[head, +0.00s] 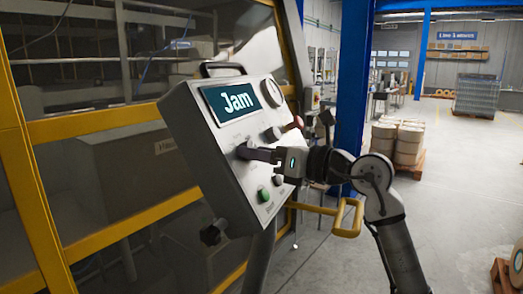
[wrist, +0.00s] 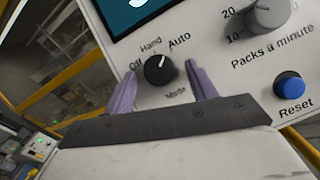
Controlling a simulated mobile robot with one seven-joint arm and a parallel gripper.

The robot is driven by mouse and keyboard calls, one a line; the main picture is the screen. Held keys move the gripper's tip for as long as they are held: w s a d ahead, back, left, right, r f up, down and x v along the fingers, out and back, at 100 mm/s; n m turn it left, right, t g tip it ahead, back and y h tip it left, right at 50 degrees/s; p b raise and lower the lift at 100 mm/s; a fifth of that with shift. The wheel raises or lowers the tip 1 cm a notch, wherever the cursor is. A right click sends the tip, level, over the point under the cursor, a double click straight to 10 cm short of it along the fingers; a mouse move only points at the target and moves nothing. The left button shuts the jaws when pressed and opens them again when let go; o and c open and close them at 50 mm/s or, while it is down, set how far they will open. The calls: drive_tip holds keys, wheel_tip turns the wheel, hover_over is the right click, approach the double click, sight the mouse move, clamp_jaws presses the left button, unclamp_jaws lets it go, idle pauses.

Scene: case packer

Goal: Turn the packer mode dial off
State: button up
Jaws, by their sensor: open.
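The mode dial (wrist: 159,70) is a small black knob with a white mark, on the light grey panel (head: 215,165). Its labels read Off at left, Hand above and Auto at upper right. The mark points up and slightly right, towards the Auto side. My gripper (wrist: 162,72) is open, with one purple finger on each side of the dial; I see gaps between fingers and knob. In the head view, my gripper (head: 250,152) reaches the panel from the right and hides most of the dial.
A display (head: 235,100) reading Jam sits above. A packs-a-minute knob (wrist: 268,14) and a blue Reset button (wrist: 289,87) lie right of the dial. A green button (head: 263,195) sits below. A yellow frame (head: 95,123) stands behind. Floor at right is mostly open.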

drive_tip(key=shift+c, duration=0.3)
drive_tip(key=c, duration=0.9)
drive_tip(key=shift+c, duration=0.2)
